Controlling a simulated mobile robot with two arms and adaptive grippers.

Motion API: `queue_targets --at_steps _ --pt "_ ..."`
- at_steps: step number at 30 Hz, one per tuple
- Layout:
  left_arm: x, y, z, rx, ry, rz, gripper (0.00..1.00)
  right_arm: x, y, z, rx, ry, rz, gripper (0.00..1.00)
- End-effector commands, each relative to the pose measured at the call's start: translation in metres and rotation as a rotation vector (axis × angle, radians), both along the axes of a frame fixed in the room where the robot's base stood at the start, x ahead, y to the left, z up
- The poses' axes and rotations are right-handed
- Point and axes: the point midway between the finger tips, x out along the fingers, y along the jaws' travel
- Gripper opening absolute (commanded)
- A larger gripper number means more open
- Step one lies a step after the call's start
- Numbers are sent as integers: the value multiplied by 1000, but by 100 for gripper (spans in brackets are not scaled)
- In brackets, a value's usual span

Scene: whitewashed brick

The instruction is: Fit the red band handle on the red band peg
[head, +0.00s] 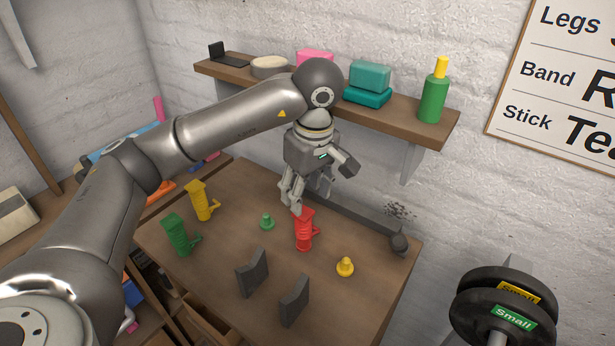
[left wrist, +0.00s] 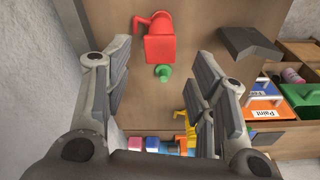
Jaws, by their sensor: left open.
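A green peg (head: 267,222) and a yellow peg (head: 345,267) stand bare on either side. My left gripper (head: 308,202) is open and empty at the top of the red handle, one finger overlapping its top edge in the head view. My right gripper is not in view.
A yellow handle (head: 200,201) and a green handle (head: 175,235) stand at the table's left. Two dark grey angled blocks (head: 252,272) stand near the front. A wall shelf (head: 400,110) with boxes and a green bottle (head: 434,92) is behind. Dumbbells (head: 508,304) stand right of the table.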

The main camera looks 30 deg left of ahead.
Motion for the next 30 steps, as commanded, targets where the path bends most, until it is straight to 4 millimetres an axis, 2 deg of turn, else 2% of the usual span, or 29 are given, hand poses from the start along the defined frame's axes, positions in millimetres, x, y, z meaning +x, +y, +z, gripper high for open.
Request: queue_targets --at_steps 3,10,30 --pt "0 -1 17 1 -4 0 52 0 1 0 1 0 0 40" --pt "-2 -4 35 0 -1 1 52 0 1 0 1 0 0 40" --pt "-2 -4 39 0 1 1 52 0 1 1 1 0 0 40"
